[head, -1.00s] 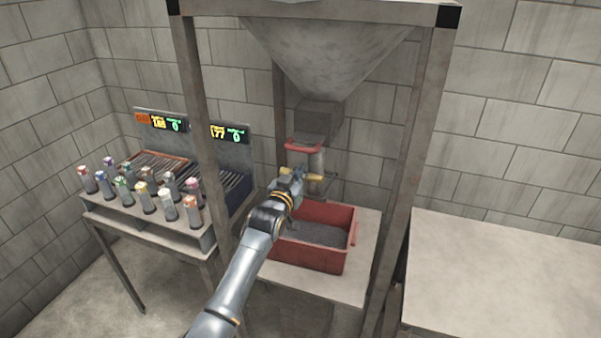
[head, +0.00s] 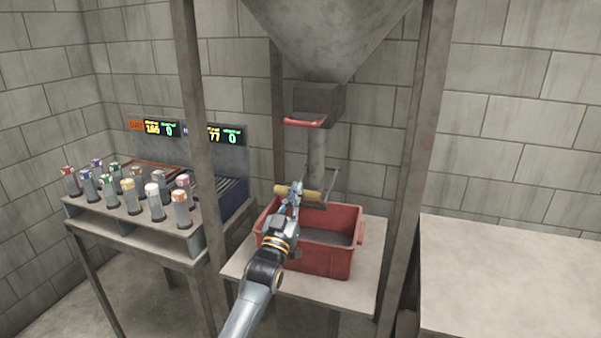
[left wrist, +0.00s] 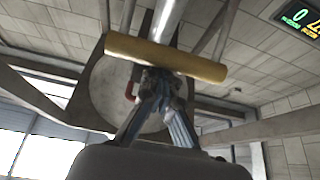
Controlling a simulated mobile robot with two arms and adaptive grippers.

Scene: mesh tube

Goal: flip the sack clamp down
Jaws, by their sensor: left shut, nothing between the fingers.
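The sack clamp has a yellow handle bar (head: 312,193) on a grey frame (head: 333,180) around the lower end of the grey spout (head: 317,152). The bar hangs low, just above a red tub (head: 341,262). My left gripper (head: 295,190) is shut and empty at the bar, with its fingers overlapping the bar's left part in the head view. In the left wrist view the closed fingers (left wrist: 152,82) are right by the yellow bar (left wrist: 195,66); I cannot tell whether they touch it. My right gripper is not in view.
A red handle (head: 304,122) is on the hopper outlet above the spout. Steel posts (head: 407,160) stand on both sides. A rack of several coloured-top tubes (head: 130,195) is at the left, with lit displays behind. A bare table (head: 510,280) is at the right.

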